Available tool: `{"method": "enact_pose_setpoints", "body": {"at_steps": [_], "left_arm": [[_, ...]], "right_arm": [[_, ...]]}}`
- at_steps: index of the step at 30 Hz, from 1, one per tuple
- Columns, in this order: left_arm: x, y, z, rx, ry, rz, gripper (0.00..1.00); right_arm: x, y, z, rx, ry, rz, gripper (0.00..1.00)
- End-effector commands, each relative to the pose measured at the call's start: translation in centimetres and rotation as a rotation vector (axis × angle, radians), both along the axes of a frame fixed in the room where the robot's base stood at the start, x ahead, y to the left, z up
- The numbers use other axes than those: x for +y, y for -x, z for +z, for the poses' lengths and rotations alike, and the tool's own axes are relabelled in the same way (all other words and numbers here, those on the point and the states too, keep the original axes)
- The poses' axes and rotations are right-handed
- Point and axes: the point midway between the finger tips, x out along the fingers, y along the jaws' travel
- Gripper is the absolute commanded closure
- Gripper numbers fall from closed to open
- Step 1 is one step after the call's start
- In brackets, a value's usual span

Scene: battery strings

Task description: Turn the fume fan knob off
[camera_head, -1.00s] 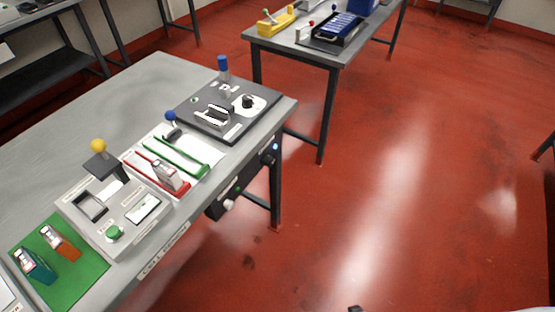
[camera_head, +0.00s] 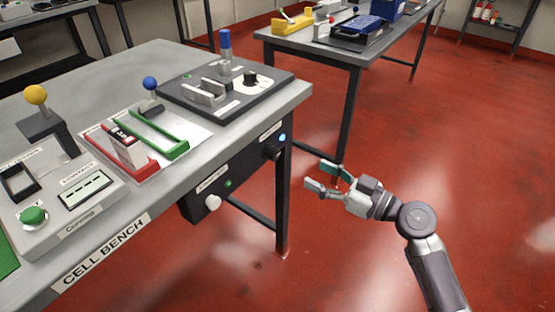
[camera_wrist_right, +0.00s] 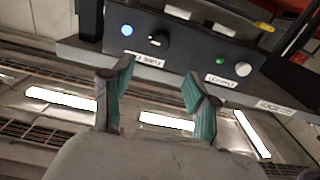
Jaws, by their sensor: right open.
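The fume fan knob, a black round knob (camera_head: 272,152), is on the dark panel under the front edge of the bench, beside a lit blue light (camera_head: 283,138). It also shows in the right wrist view (camera_wrist_right: 158,40), near an upside-down label (camera_wrist_right: 148,60) that seems to start with "FUME". My right gripper (camera_head: 317,177) is open and empty. It is in the air to the right of the knob and apart from it. In the right wrist view its two teal-padded fingers (camera_wrist_right: 158,74) are spread below the panel. My left gripper is not in view.
A white knob (camera_head: 212,202) with a green light (camera_head: 228,183) is on the same panel. The cell bench (camera_head: 200,145) holds a dark fixture board (camera_head: 185,97), red and green rails and a yellow-ball lever. A second table (camera_head: 370,60) stands behind. The red floor at right is clear.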

Motion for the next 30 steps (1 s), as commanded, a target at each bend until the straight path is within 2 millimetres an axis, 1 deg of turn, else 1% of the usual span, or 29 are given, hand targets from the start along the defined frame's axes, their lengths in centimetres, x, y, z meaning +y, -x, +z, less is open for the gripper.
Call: {"method": "enact_pose_setpoints", "body": {"at_steps": [1,9,15,21,30], "left_arm": [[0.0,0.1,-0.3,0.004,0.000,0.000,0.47],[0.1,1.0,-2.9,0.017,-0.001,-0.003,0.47],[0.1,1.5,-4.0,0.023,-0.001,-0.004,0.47],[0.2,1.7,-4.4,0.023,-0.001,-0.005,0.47],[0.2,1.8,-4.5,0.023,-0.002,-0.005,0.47]], "right_arm": [[0.8,-0.6,0.4,-0.001,-0.003,0.001,0.41],[5.5,-4.0,0.3,0.003,-0.004,0.000,0.41],[8.3,-6.1,0.2,0.003,-0.003,-0.003,0.41],[9.6,-7.0,0.0,0.004,0.000,-0.003,0.41],[9.8,-7.2,0.0,0.003,0.000,-0.004,0.41]]}}
